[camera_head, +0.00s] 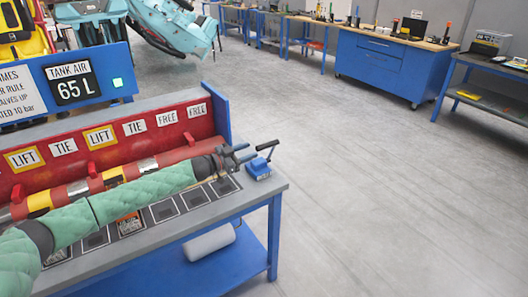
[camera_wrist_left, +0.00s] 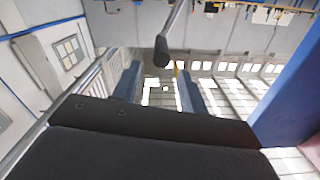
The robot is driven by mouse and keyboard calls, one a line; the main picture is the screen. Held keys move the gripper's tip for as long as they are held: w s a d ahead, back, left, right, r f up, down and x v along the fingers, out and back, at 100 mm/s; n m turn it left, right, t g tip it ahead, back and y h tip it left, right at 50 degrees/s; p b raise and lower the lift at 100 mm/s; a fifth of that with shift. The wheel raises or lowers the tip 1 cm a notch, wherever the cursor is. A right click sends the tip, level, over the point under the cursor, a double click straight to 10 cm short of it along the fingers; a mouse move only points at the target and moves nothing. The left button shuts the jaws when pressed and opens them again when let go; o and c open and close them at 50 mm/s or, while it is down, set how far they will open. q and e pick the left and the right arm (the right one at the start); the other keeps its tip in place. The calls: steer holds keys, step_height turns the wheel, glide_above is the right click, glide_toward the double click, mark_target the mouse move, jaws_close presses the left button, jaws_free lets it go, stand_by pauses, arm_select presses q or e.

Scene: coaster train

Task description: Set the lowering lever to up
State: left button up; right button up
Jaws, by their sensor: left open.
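The lowering lever is a small blue box (camera_head: 258,169) on the right end of the grey bench top, with a thin metal arm and a black grip (camera_head: 267,145). The arm rises above the box. In the left wrist view the black grip (camera_wrist_left: 162,50) shows ahead of the fingers, on a metal rod. My left gripper (camera_head: 247,153), at the end of the green padded arm, is open and empty just left of the lever. In the left wrist view its two blue fingers (camera_wrist_left: 160,87) stand apart, with the grip beyond them. My right gripper is not in view.
A red panel (camera_head: 70,172) with LIFT, TIE and FREE labels stands behind my left arm. A blue end plate (camera_head: 216,110) closes its right side. A grey roll (camera_head: 209,242) lies on the lower shelf. The floor to the right is clear.

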mark_target(264, 147)
arm_select(q)
steer(key=x, duration=0.2)
steer(key=p+x, duration=0.1)
steer(key=x, duration=0.4)
steer(key=shift+w+a+f+p, duration=0.1)
steer(key=shift+a+f+p, duration=0.05)
steer(key=shift+f+p, duration=0.2)
steer(key=shift+w+d+f, duration=0.1)
steer(key=shift+w+d, duration=0.15)
steer(key=shift+d, duration=0.1)
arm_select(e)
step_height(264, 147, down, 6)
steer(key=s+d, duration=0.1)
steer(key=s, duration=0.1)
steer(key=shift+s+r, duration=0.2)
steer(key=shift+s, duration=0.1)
arm_select(q)
jaws_close()
